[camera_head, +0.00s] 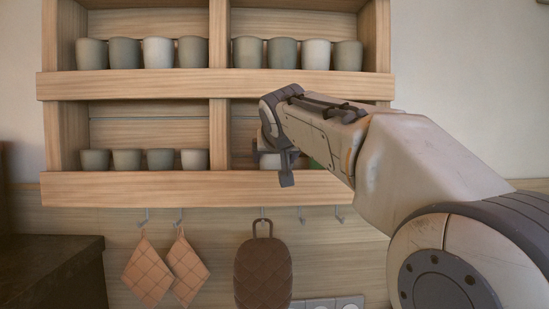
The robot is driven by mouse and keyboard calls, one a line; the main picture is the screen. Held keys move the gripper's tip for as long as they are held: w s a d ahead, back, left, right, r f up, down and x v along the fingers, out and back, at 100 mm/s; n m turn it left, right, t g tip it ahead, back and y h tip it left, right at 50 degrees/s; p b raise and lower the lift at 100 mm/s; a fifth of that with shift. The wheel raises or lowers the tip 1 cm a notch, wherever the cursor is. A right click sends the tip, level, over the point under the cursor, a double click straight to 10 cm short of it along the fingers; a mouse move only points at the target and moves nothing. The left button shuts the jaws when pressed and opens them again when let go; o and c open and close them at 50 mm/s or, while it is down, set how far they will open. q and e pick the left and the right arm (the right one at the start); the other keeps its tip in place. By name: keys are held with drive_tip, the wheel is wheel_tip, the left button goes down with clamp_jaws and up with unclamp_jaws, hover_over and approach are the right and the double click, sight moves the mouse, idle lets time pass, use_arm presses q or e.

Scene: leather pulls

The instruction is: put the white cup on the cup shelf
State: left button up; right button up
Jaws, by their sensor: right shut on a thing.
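My right gripper (276,163) reaches in from the right, at the lower right compartment of the wooden cup shelf (120,189). It is shut on a white cup (270,162), which is mostly hidden behind the fingers and shows only as a pale patch. The cup appears at the left part of that compartment, just above the front board in the picture. I cannot tell whether its base touches the shelf floor. My left gripper is not in view.
Several grey-green cups (159,159) stand in the lower left compartment. More cups (249,53) line the upper row. A green thing (315,164) shows partly behind my right arm. Potholders (153,270) and a brown quilted mitt (263,274) hang from hooks below.

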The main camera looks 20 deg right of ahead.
drive_tip(key=shift+f, duration=0.15)
drive_tip(key=o, duration=1.5)
drive_tip(key=shift+c, duration=0.2)
